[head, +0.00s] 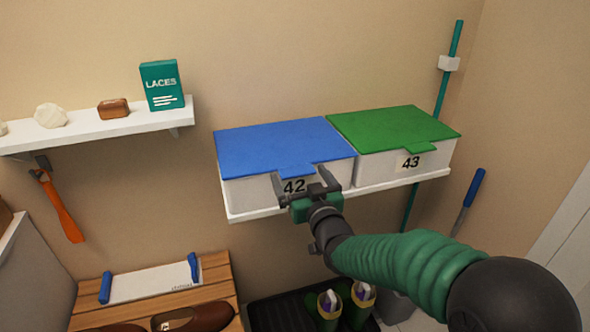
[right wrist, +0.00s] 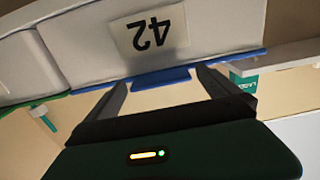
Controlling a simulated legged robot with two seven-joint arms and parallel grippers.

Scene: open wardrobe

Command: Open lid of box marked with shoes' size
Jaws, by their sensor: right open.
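A white box with a blue lid (head: 280,145) and a "42" label (head: 293,186) stands on a white wall shelf. Beside it, on the right, is a white box with a green lid (head: 395,130) and a "43" label (head: 411,162). Both lids are closed, each with a front tab. My right gripper (head: 303,182) is open and empty in front of the 42 box, just below its blue tab. In the right wrist view the 42 label (right wrist: 150,33) appears upside down, and the blue tab (right wrist: 161,78) shows between the fingers. I cannot tell whether they touch it. My left gripper is out of view.
A shelf (head: 100,130) on the left holds a green LACES box (head: 162,85) and small items. Below are a wooden bench (head: 215,275) with brown shoes (head: 195,318) and a dark tray (head: 275,310) with boots. A green pole (head: 449,75) stands right of the boxes.

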